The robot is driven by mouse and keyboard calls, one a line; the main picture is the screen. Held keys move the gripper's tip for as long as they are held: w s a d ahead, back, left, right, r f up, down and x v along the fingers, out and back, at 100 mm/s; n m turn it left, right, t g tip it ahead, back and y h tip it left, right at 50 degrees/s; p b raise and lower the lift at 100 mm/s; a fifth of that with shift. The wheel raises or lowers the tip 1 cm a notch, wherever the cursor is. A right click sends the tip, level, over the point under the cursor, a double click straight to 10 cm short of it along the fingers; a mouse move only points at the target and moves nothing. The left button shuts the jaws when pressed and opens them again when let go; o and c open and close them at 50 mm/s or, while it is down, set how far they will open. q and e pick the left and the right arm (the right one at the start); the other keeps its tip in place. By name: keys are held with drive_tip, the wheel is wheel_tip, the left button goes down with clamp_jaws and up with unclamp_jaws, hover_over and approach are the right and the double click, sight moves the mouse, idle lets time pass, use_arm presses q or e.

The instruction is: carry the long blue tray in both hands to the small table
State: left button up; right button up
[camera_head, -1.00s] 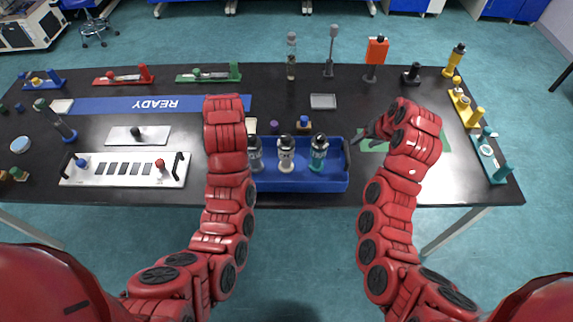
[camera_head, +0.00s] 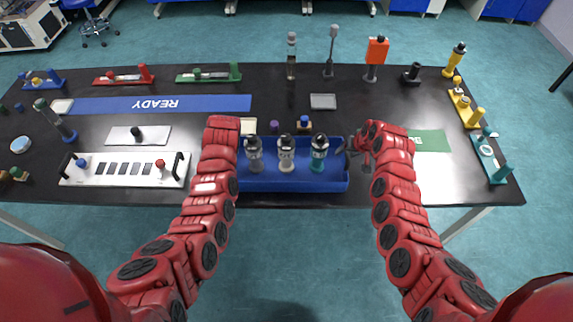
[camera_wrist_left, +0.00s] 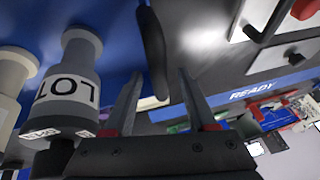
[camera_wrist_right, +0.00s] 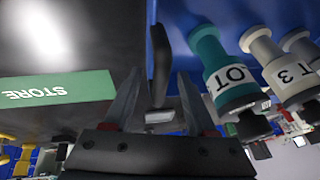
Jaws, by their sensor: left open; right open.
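My right gripper (camera_head: 350,148) is at the tray's right end. In the right wrist view its open fingers (camera_wrist_right: 160,78) straddle the line of a black end handle (camera_wrist_right: 159,45). My left gripper is hidden behind its arm in the head view. In the left wrist view its open fingers (camera_wrist_left: 159,78) stand on either side of the other black handle (camera_wrist_left: 153,45). I cannot tell how deep either handle sits.
A white panel with black handles (camera_head: 125,169) lies left of my left arm. A blue READY strip (camera_head: 160,103) lies behind it. A green STORE mat (camera_head: 430,141) lies right of my right gripper. Stands and a small grey dish (camera_head: 323,101) are behind the tray.

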use_arm(q)
drive_tip(key=shift+w+f, duration=0.1)
drive_tip(key=shift+f, duration=0.1)
use_arm(e)
drive_tip(key=shift+f, duration=0.25)
use_arm(q)
clamp_jaws()
use_arm(e)
drive_tip(key=shift+a, duration=0.1)
clamp_jaws()
idle(0.9)
